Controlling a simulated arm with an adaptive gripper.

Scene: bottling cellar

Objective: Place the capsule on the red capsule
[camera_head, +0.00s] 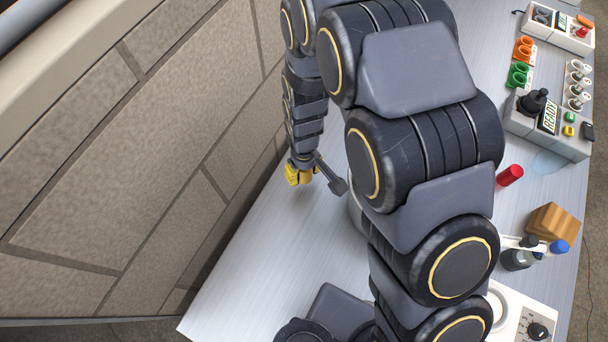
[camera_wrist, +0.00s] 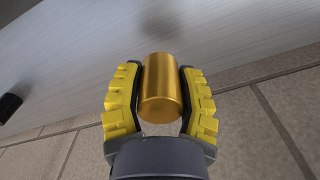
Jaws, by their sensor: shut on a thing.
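My gripper (camera_wrist: 161,92) has yellow padded fingers and is shut on a gold capsule (camera_wrist: 161,80), a smooth cylinder between the two fingers in the wrist view. In the head view my gripper (camera_head: 299,175) is at the left edge of the table, near the brick wall, and only a small part of the gold capsule (camera_head: 307,174) shows. The red capsule (camera_head: 510,175) is on the table to the right of my arm, well apart from my gripper. It is a red cylinder. The red capsule is not in the wrist view.
The pale table (camera_head: 272,250) is bare around my gripper. A brick wall (camera_head: 130,150) runs along the left. A wooden block (camera_head: 554,222), a blue-capped item (camera_head: 558,247) and a control box with a joystick (camera_head: 536,100) stand at the right. My arm covers the middle.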

